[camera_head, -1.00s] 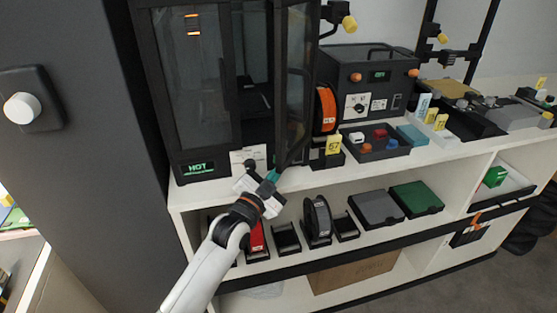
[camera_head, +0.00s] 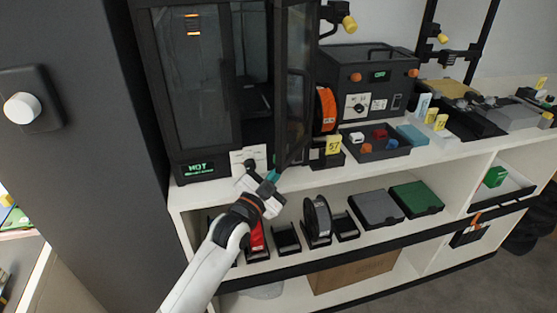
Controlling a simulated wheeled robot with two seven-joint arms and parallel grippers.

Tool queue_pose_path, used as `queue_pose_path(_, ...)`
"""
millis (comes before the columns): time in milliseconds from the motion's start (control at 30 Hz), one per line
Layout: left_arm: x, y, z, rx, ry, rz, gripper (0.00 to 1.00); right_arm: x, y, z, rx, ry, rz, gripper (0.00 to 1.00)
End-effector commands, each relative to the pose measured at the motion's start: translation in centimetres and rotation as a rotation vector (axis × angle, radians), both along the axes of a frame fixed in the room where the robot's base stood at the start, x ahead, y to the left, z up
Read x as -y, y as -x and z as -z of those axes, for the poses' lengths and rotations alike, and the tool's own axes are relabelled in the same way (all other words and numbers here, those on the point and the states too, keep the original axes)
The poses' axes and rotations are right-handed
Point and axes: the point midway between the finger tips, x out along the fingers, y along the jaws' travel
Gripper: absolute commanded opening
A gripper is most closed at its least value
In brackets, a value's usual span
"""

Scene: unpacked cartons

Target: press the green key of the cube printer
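The cube printer (camera_head: 200,90) is a tall black cabinet with glass panels at the back left. Its front door (camera_head: 294,90) stands open toward me. A green lit display reading HOT (camera_head: 196,168) is at its lower left front. A white label (camera_head: 240,157) is beside the display, with a dark knob-like part in front of it. My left gripper (camera_head: 267,180) is just below the label and the door's lower edge, at the shelf's front edge. A teal tip shows on it. I cannot make out its finger gap. I cannot make out a green key; the gripper may cover it. My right gripper is out of view.
A spool with an orange rim (camera_head: 325,109), a yellow tag (camera_head: 333,145) and a parts tray (camera_head: 376,146) stand right of the door. A black control box (camera_head: 368,80) is behind. The lower shelf holds a black spool (camera_head: 318,217) and a green-topped tray (camera_head: 417,197).

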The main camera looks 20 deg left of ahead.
Motion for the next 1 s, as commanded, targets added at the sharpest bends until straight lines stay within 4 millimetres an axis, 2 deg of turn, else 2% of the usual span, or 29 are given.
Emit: queue_pose_path(1000, -0.50, -0.72, -0.03, 0.000, 0.000, 0.000, 0.00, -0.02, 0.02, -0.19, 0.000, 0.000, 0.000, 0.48)
